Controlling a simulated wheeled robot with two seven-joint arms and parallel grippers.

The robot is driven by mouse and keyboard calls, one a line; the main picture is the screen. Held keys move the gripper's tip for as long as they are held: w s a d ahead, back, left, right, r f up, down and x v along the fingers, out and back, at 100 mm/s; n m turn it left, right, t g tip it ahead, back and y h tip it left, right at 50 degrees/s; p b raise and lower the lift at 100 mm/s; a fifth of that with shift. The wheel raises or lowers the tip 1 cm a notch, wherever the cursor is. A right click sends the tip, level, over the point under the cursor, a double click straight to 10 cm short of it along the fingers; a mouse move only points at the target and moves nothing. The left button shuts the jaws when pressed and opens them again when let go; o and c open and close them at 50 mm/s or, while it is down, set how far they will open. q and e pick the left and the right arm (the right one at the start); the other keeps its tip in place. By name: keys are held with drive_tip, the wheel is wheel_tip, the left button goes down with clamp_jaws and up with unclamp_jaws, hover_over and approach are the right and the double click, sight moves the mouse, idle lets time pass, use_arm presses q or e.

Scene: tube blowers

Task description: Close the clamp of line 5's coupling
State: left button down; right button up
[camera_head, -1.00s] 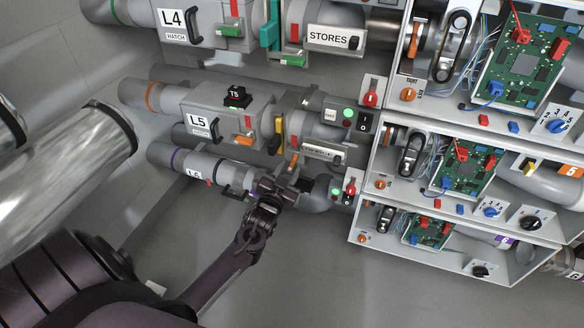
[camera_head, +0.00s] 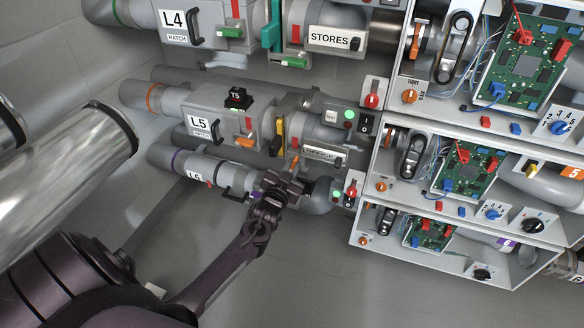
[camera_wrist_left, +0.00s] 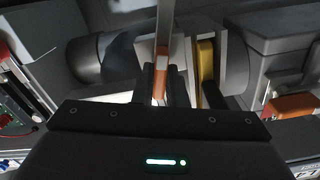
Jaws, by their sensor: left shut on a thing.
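Line 5's pipe assembly runs across the middle of the head view, with the L5 hatch box (camera_head: 198,124) at its left. Its coupling has a yellow piece (camera_head: 279,132), also seen in the wrist view (camera_wrist_left: 207,62). A lever with an orange grip (camera_head: 294,164) hangs at the coupling's lower right side. My left gripper (camera_head: 286,184) is below the coupling, shut on the lever's orange grip (camera_wrist_left: 161,76). The wrist view shows the grey lever arm rising from between the fingers. The fingers partly hide the grip. My right gripper is out of view.
Line 6's pipe (camera_head: 182,163) lies just below, close behind my left gripper. An orange handle (camera_head: 245,142) sits on the L5 box. Open cabinets with circuit boards (camera_head: 465,168) stand at the right. The floor below is clear.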

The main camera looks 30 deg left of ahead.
use_arm(q)
drive_tip(key=shift+m, duration=0.3)
drive_tip(key=m+p, duration=0.3)
drive_tip(key=m, duration=0.6)
drive_tip(key=m+p, duration=0.1)
drive_tip(key=m, duration=0.3)
drive_tip(key=shift+f+m+p, duration=0.1)
drive_tip(key=shift+m+p, duration=0.2)
drive_tip(key=shift+m, duration=0.1)
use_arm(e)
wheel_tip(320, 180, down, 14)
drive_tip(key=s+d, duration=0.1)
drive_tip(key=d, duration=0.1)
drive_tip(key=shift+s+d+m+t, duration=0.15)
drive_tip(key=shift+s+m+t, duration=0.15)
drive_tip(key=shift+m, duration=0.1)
use_arm(q)
drive_tip(key=shift+m, duration=0.3)
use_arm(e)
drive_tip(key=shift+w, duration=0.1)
use_arm(q)
drive_tip(key=c, duration=1.5)
unclamp_jaws()
drive_tip(key=shift+o, duration=0.2)
drive_tip(key=shift+s, duration=0.1)
